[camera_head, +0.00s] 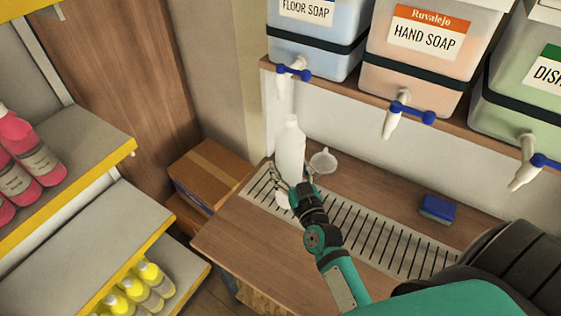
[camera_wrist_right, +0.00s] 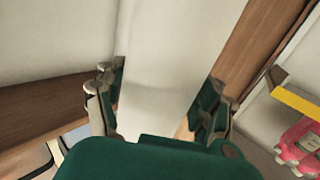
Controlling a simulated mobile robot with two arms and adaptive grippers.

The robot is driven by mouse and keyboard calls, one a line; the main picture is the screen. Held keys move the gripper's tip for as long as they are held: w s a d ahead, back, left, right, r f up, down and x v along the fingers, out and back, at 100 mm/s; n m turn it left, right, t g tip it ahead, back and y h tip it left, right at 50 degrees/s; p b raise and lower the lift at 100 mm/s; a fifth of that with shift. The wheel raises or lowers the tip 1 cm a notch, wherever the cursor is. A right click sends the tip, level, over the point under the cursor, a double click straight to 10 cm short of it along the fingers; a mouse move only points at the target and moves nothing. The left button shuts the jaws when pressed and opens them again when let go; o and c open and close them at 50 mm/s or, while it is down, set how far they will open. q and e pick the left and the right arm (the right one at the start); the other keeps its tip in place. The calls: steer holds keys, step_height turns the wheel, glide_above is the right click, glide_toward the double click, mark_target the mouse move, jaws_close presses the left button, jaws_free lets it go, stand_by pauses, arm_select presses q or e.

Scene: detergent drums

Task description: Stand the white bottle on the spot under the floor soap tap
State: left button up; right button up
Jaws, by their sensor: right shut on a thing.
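The white bottle (camera_head: 290,148) stands upright in the head view, below the floor soap tap (camera_head: 284,85) at the left end of the slotted drip grate (camera_head: 373,232). My right gripper (camera_head: 291,187) is shut on the bottle's lower part, and its fingers lie on both sides of the bottle (camera_wrist_right: 165,75) in the right wrist view. The bottle's base is partly hidden by the gripper, so I cannot tell whether it touches the grate. The spot under the tap is not clearly seen. My left gripper is out of view.
A blue sponge (camera_head: 437,209) lies farther right on the counter. The hand soap drum (camera_head: 430,50) and its tap overhang the counter. A cardboard box (camera_head: 208,172) is at the left.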

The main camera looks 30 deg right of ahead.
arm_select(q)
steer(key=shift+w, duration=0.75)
arm_select(e)
steer(key=w+d+f, duration=0.1)
steer(key=w+f, duration=0.3)
steer(key=w, duration=0.3)
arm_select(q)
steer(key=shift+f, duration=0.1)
arm_select(e)
steer(key=shift+f, duration=0.1)
steer(key=shift+f+b, duration=0.15)
steer(key=shift+b, duration=0.2)
steer(key=o, duration=1.2)
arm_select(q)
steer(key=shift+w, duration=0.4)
